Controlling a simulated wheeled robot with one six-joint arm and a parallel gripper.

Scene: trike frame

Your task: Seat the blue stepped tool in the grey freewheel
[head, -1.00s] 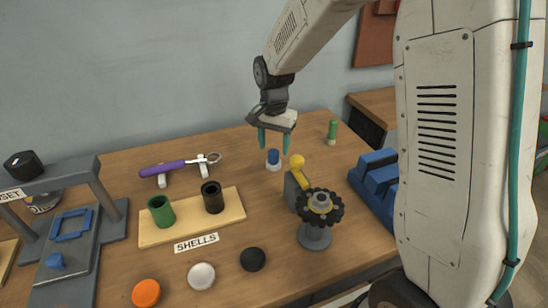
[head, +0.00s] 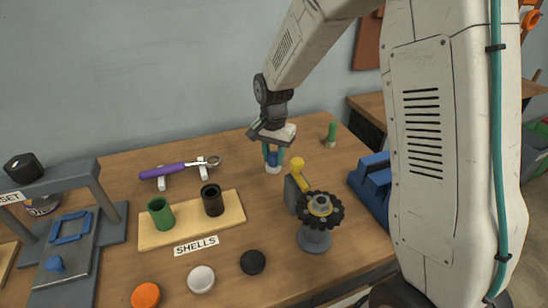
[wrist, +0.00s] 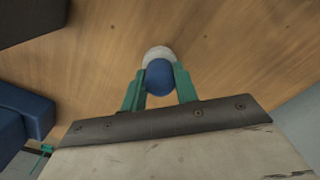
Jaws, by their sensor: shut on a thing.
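The blue stepped tool (head: 271,158) stands upright in a small white holder (head: 272,170) near the back middle of the table. My gripper (head: 273,155) is over it, pointing down, with its teal fingers shut on the tool's sides. In the wrist view the tool's round blue top (wrist: 159,77) sits between the fingertips (wrist: 159,88), with the white holder (wrist: 158,53) just beyond. The grey freewheel (head: 320,205), with a dark toothed rim, sits on a grey stand (head: 314,240) in front and to the right. The tool's lower part is hidden.
A yellow-topped lever (head: 298,165) stands between my gripper and the freewheel. A blue block (head: 371,185) is at the right, and a green-capped item (head: 331,134) behind. A board (head: 190,225) with green and black shells lies left. A purple-handled tool (head: 165,169) rests back left.

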